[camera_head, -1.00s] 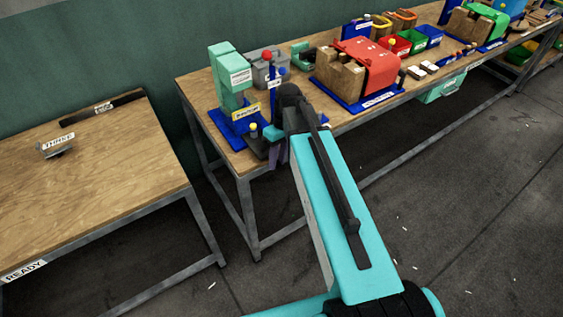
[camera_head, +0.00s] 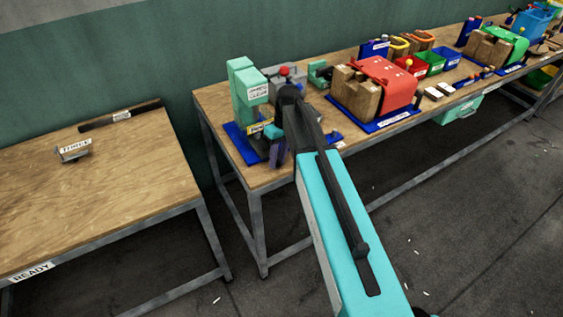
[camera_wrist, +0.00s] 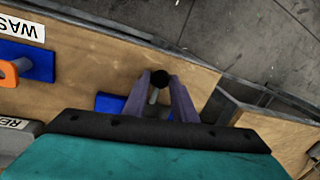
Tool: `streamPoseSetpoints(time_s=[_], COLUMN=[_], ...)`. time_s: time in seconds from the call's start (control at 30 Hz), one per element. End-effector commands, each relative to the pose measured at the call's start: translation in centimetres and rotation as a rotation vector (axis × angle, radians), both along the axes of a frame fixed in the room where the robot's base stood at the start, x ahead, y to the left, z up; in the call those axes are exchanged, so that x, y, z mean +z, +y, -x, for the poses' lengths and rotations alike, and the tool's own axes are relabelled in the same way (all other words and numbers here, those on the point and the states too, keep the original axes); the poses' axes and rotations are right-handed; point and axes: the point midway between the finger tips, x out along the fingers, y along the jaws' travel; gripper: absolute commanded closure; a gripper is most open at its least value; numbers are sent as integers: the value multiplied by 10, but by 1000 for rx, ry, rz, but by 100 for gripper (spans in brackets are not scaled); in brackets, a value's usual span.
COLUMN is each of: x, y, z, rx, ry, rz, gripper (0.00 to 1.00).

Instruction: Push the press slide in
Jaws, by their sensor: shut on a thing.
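The turquoise press (camera_head: 243,95) stands on a blue base (camera_head: 240,145) at the left end of the long bench, with a white label on its head and a yellow label below. A dark block, seemingly its slide (camera_head: 259,147), shows low at its front, partly hidden by my wrist. My gripper (camera_head: 277,155) is at the front right of the press, low over the bench. In the wrist view my purple fingers (camera_wrist: 160,92) close around a grey post with a dark round knob (camera_wrist: 161,77). Part of a blue base (camera_wrist: 108,103) shows beside them.
A separate wooden table (camera_head: 90,200) at left holds a grey tagged piece (camera_head: 73,152) and a dark bar. Grey floor lies in front of the bench.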

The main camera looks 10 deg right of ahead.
Motion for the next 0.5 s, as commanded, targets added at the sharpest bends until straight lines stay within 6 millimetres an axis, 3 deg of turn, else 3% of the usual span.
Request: streamPoseSetpoints(time_s=[0.27, 0.3, 0.4, 0.5], x=[2, 3, 2, 2], y=[0, 0, 0, 0], z=[-6, -6, -6, -5], rx=[-2, -3, -2, -2], ry=[-15, -16, -14, -12], rz=[1, 0, 0, 0], gripper=[100, 72, 57, 57])
